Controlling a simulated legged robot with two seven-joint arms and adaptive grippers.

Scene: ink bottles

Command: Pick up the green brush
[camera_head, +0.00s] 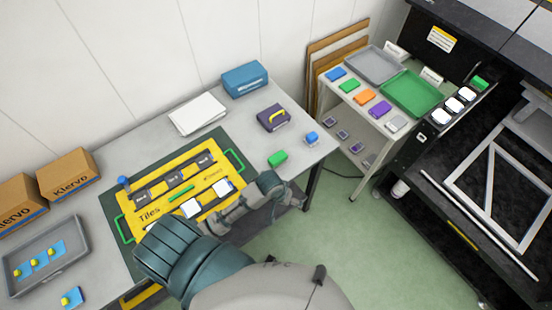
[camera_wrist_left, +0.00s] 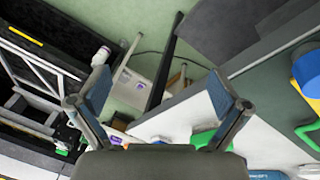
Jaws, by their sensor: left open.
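A thin green bar (camera_head: 181,192) lies on the yellow tile board; I cannot tell which is the brush. My left gripper (camera_head: 282,190) is over the table's front right edge, just in front of the green block and apart from it. In the left wrist view its two fingers (camera_wrist_left: 160,90) are spread with nothing between them. A green piece (camera_wrist_left: 202,138) on the pale tabletop shows partly behind the right finger. My right gripper is not in view.
The yellow tile board (camera_head: 147,214) with green handles lies left of my gripper. A blue item (camera_head: 311,137) and a purple case with a yellow handle (camera_head: 272,117) are behind the block. A white cart (camera_head: 338,100) and a black printer (camera_head: 450,150) stand to the right.

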